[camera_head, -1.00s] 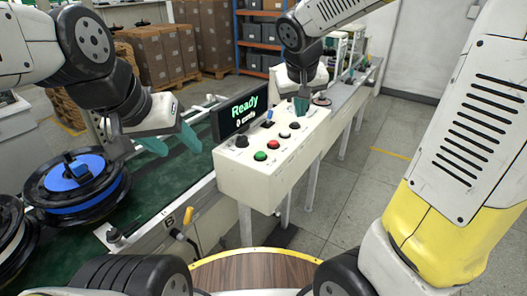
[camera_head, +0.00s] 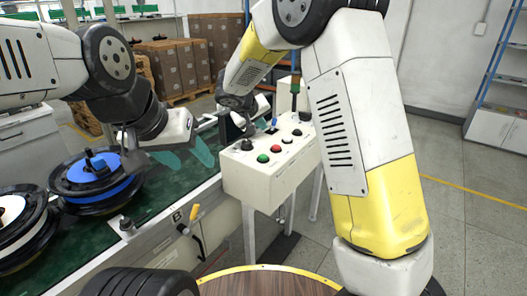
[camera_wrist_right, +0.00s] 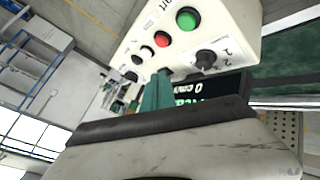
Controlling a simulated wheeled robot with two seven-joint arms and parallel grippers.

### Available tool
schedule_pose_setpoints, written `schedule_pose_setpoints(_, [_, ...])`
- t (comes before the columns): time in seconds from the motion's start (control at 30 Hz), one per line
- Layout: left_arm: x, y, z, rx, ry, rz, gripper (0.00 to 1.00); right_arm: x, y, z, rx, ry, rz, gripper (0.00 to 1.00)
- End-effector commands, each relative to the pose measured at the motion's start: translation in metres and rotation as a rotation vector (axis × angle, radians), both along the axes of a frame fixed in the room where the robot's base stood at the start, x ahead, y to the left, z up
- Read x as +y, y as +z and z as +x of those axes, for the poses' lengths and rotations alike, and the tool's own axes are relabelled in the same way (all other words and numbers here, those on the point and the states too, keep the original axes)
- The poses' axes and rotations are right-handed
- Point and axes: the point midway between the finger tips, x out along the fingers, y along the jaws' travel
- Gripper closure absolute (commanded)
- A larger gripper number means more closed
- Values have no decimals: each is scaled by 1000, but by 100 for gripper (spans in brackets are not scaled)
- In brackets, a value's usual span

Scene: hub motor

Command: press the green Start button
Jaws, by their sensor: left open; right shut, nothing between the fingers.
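The green Start button (camera_head: 263,158) is on the front left of the sloped top of a cream control box (camera_head: 250,182). It also shows in the right wrist view (camera_wrist_right: 187,18) near the top edge, beyond a red button (camera_wrist_right: 162,39). My right gripper (camera_wrist_right: 155,92) is shut and empty, its teal fingers pointing toward the panel. They are apart from the green button. In the head view my right arm hides most of that gripper, behind the box's top. My left gripper (camera_head: 185,157) is open and empty above the green conveyor, left of the box.
A black knob (camera_head: 246,144), a red button (camera_head: 276,149) and black buttons sit near the green one. The display (camera_wrist_right: 205,95) stands behind the panel. Hub motors, one blue (camera_head: 95,180), stand on the conveyor at left.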

Motion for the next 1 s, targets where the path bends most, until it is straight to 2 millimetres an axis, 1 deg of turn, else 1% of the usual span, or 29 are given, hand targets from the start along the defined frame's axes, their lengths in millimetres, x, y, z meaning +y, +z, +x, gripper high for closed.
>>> schedule_pose_setpoints(0.13, [0,0,0,0,0,0,45,0,-3,0,1,0,-1,100])
schedule_pose_setpoints(0.23, [0,0,0,0,0,0,45,0,-10,0,2,0,-2,100])
schedule_pose_setpoints(0.7, [0,0,0,0,0,0,45,0,-72,-1,3,1,-2,100])
schedule_pose_setpoints(0.83, [0,0,0,0,0,0,45,-1,-82,0,2,-1,-2,100])
schedule_pose_setpoints(1.0, [0,0,0,0,0,0,45,0,-88,0,2,-1,0,100])
